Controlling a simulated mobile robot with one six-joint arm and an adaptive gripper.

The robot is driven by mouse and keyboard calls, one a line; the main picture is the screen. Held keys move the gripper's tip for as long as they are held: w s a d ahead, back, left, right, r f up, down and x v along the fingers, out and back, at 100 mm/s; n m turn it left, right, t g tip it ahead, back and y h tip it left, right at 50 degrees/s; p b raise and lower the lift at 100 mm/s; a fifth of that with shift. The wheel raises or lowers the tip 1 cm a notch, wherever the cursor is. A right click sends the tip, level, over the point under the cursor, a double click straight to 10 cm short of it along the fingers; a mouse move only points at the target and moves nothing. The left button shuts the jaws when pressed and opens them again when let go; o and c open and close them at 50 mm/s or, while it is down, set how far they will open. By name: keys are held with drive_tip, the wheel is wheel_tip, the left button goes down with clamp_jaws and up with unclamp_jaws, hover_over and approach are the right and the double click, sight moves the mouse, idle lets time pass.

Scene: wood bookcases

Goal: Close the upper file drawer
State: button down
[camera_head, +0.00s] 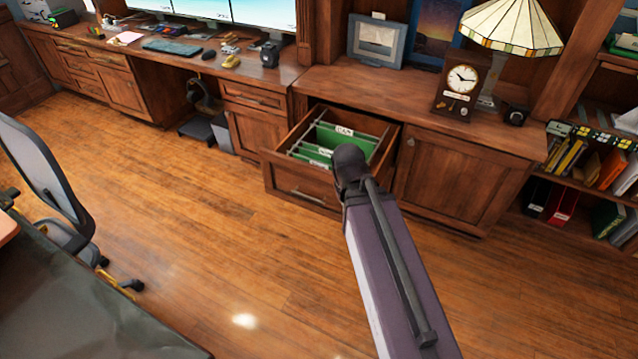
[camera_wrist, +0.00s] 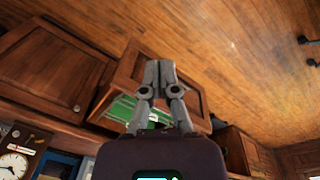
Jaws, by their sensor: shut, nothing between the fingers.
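The upper file drawer (camera_head: 305,187) is pulled out from the wood cabinet in the head view, with green hanging folders (camera_head: 325,137) inside. Its front has a metal handle (camera_head: 308,197). My arm reaches toward it and covers the drawer's right side; my gripper is hidden there. In the wrist view, which looks upside down, my gripper (camera_wrist: 160,75) is shut and empty. It appears in front of the open drawer (camera_wrist: 135,72), with the green folders (camera_wrist: 122,108) behind it. I cannot tell whether the fingertips touch the drawer front.
A closed cabinet door (camera_head: 445,178) is right of the drawer. A clock (camera_head: 459,87), a lamp (camera_head: 513,30) and a picture frame (camera_head: 377,40) stand on the counter. An office chair (camera_head: 45,170) and dark table (camera_head: 80,300) are at left. The floor (camera_head: 190,210) before the drawer is clear.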

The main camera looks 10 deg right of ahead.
sight(323, 174)
drive_tip(key=w+d+f+n+t+h+b, duration=0.1)
drive_tip(key=w+f+n+t+h+b, duration=0.5)
drive_tip(key=w+f+n+b, duration=1.05)
drive_tip(key=w+a+f+n+t+h+b, duration=0.1)
drive_tip(key=a+n+t+b, duration=0.3)
drive_tip(key=b, duration=0.6)
drive_tip(key=w+a+f+n+t+h+b, duration=0.2)
drive_tip(key=a+n+b, duration=0.5)
drive_tip(key=b, duration=0.4)
drive_tip(key=shift+w+f+t+h, duration=0.3)
drive_tip(key=shift+w+f+t, duration=0.15)
drive_tip(key=shift+w+t, duration=0.5)
drive_tip(key=shift+s, duration=0.1)
drive_tip(key=x, duration=1.4)
